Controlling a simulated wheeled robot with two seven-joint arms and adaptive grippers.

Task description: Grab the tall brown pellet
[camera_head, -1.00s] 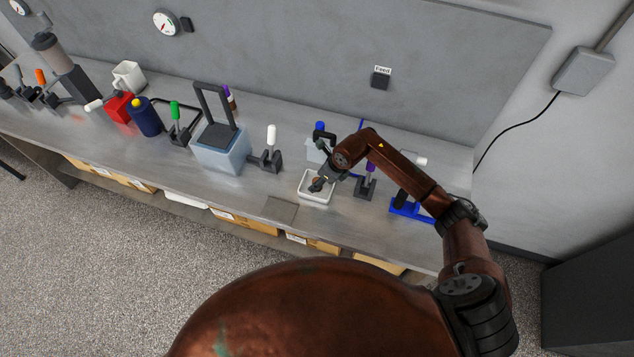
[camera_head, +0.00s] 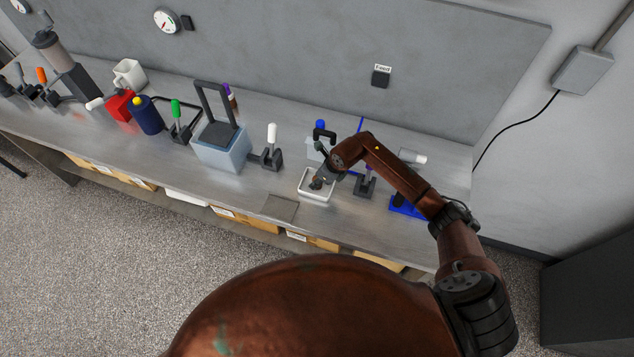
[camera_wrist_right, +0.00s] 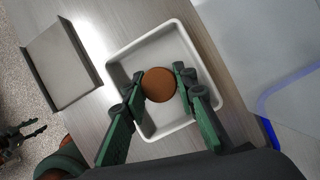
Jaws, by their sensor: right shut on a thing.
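The brown pellet (camera_wrist_right: 159,85) shows in the right wrist view as a round brown top between the two fingers, over the white tray (camera_wrist_right: 193,45). My right gripper (camera_wrist_right: 160,87) is shut on the pellet, with a finger against each side. From above, its height is hard to judge. In the head view my right gripper (camera_head: 318,183) reaches down into the white tray (camera_head: 328,197), and the pellet is too small to make out. I cannot tell whether the pellet touches the tray floor.
A flat grey plate (camera_head: 280,207) lies left of the tray; it also shows in the right wrist view (camera_wrist_right: 60,66). A white-handled lever (camera_head: 271,150) and a clear bin with a dark lid (camera_head: 221,150) stand further left. A blue-based device (camera_head: 404,207) stands to the right.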

